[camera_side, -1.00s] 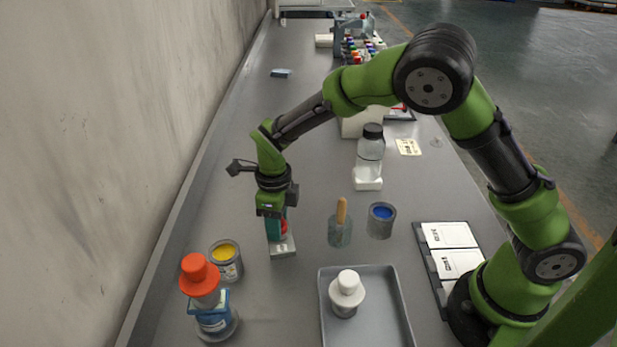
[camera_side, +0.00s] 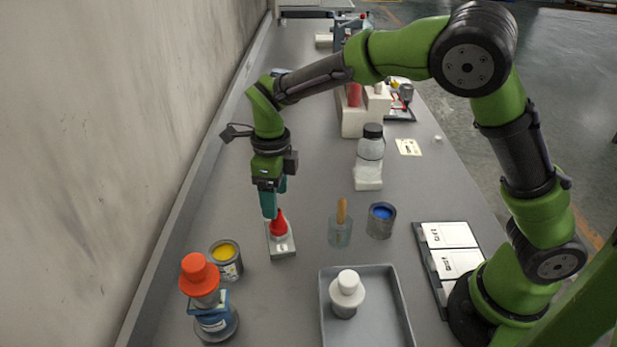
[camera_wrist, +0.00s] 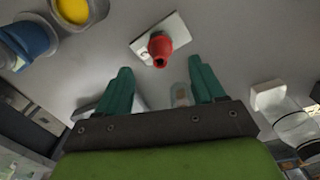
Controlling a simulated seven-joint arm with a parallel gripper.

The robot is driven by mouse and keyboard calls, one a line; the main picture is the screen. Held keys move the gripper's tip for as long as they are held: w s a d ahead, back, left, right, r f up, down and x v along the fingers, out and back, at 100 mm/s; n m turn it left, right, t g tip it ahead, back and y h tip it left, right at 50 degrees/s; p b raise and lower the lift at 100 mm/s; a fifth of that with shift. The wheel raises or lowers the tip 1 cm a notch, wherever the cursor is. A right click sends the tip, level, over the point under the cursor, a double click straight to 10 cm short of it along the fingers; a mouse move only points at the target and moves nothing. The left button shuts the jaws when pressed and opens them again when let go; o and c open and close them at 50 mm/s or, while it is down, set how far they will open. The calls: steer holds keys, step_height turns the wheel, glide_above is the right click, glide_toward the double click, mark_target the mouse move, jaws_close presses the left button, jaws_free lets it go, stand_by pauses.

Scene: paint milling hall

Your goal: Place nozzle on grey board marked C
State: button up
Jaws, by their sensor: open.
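The red nozzle (camera_side: 279,224) stands upright on a small grey board (camera_side: 283,249) in the side view. In the wrist view the nozzle (camera_wrist: 160,48) sits on the same board (camera_wrist: 176,24), which bears a mark partly hidden by the nozzle; I cannot read it fully. My gripper (camera_side: 270,212) is just above the nozzle, its green fingers pointing down. In the wrist view my gripper (camera_wrist: 162,80) has its two fingers wide apart, with the nozzle beyond their tips and nothing between them.
A yellow paint can (camera_side: 226,260) and an orange-capped bottle (camera_side: 200,285) stand at front left. A jar with a brush (camera_side: 340,228) and a blue paint can (camera_side: 381,220) stand to the right. A tray (camera_side: 395,300) holds a white-capped bottle (camera_side: 346,293). Bare bench lies behind the board.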

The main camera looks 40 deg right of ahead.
step_height(320, 180, up, 4)
steer(key=shift+f, duration=0.1)
steer(key=shift+d+r, duration=0.1)
steer(key=shift+r, duration=0.2)
steer(key=s+d+r+n+t+y, duration=0.1)
steer(key=s+d+r+n+t, duration=0.2)
steer(key=s+n, duration=0.6)
steer(key=s+d+r+n+t+y, duration=0.1)
steer(key=s+d+r+n+t, duration=0.3)
steer(key=s+n, duration=0.6)
steer(key=d+r+n, duration=0.2)
steer(key=d+n, duration=0.1)
steer(key=n, duration=0.3)
steer(key=shift+d, duration=0.4)
